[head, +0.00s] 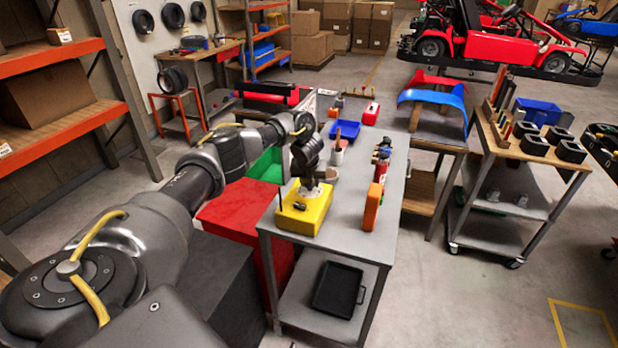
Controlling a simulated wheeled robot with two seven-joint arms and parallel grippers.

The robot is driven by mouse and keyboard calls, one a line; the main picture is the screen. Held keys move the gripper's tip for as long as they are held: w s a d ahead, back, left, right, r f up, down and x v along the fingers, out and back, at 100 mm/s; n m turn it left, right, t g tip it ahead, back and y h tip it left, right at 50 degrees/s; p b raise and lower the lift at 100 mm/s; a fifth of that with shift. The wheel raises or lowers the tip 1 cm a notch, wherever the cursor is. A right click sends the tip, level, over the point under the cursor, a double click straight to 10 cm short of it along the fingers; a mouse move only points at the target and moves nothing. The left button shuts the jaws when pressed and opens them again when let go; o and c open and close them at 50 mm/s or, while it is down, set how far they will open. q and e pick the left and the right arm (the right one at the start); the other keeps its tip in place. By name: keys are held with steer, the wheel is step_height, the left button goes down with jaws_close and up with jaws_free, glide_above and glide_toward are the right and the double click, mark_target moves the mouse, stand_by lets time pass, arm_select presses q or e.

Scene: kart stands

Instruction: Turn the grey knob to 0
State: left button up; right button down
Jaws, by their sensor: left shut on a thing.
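A yellow box (318,219) sits on the near left part of the grey workbench (340,231). My left arm reaches in from the left, and its dark gripper (310,184) points down onto the top of the yellow box. The left gripper is shut on the grey knob (309,189) there, which is mostly covered by the fingers. My right gripper is not in view.
A blue tray (345,130) lies farther back. A red cabinet (232,213) stands left of the bench. A black tray (339,289) lies on the lower shelf.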

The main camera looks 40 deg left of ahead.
arm_select(q)
steer(key=n, duration=0.3)
steer(key=shift+w+d+g+y+p, duration=0.15)
steer(key=shift+g+y+p, duration=0.15)
steer(key=shift+y+p, duration=0.1)
steer(key=shift+n+y, duration=0.3)
steer(key=shift+n, duration=0.5)
steer(key=shift+w+f+n+g+b, duration=0.1)
steer(key=shift+f+n+g+b, duration=0.05)
steer(key=shift+n+g+b, duration=0.35)
steer(key=n+g+b, duration=0.1)
steer(key=n+b, duration=0.2)
steer(key=b, duration=0.1)
steer(key=shift+w+d+f+n+y+b, duration=0.1)
steer(key=shift+n+y+b, duration=0.2)
steer(key=shift+r+n+g+b, duration=0.25)
steer(key=shift+n+g+b, duration=0.15)
steer(key=shift+n+b, duration=0.5)
steer(key=o, duration=1)
steer(key=shift+c, duration=0.2)
